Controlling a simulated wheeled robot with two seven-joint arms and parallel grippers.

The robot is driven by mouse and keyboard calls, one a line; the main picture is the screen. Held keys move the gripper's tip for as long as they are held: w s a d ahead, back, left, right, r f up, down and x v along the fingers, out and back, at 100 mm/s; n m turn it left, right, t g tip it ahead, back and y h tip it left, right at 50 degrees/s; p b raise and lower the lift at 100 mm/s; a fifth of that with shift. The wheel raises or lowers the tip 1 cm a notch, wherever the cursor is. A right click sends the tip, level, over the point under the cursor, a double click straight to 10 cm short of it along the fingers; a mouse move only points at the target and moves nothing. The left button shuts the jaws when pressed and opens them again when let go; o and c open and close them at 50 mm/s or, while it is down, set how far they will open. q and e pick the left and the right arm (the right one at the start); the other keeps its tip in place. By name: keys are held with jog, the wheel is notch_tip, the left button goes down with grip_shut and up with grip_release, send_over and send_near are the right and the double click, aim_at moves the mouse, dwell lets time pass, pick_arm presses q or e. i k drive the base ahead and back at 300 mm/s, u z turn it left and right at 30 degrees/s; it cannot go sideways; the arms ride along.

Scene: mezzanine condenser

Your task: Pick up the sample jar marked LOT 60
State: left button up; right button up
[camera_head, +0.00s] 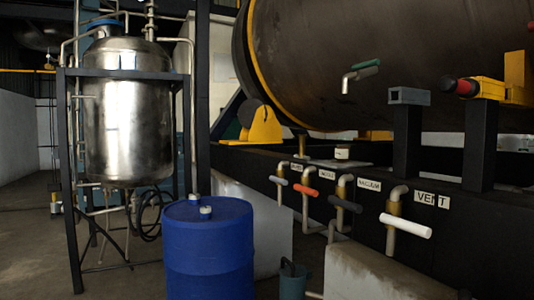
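A small pale jar (342,153) stands on the dark frame under the big tank, in the middle right of the head view. It looks upright, with a whitish body. Any marking on it is too small to read, so I cannot tell if it says LOT 60. Neither of my grippers shows in the head view.
Valves with grey, orange, dark and white handles (405,227) stick out from the frame's front, below labels including VACUUM and VENT (431,200). A green-handled tap (360,75) hangs above. A blue drum (208,250) and grey-green bucket (293,281) stand in front.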

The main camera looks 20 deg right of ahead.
aim_at(343, 151)
jog(key=u, duration=0.15)
jog(key=i, duration=2.75)
jog(key=z, duration=0.45)
